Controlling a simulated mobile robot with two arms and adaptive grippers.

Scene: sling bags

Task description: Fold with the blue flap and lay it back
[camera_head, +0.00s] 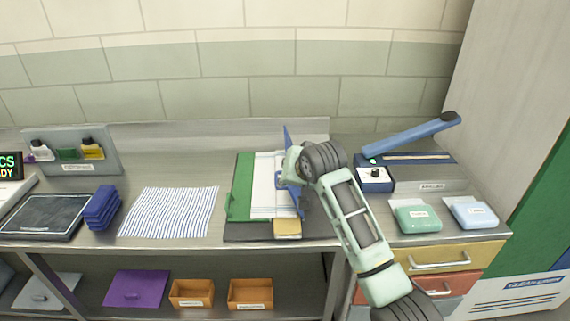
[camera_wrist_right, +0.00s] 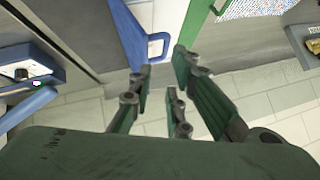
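The folding board (camera_head: 232,230) lies on the counter in the head view. Its green flap (camera_head: 242,180) lies flat on the left, and pale cloth (camera_head: 263,190) lies in the middle. The blue flap (camera_head: 289,140) stands raised, nearly upright, at the board's right side, partly hidden by my right gripper. My right gripper (camera_head: 294,172) is beside it. In the right wrist view, the blue flap (camera_wrist_right: 128,35) and its handle loop show just beyond the spread fingers (camera_wrist_right: 162,72). Nothing is clearly clasped between them. My left gripper is not in view.
A striped cloth (camera_head: 170,212) lies flat left of the board, beside a stack of folded blue cloths (camera_head: 102,207). At the right are a device with a raised blue arm (camera_head: 410,136) and two packets, green (camera_head: 416,215) and light blue (camera_head: 470,212).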

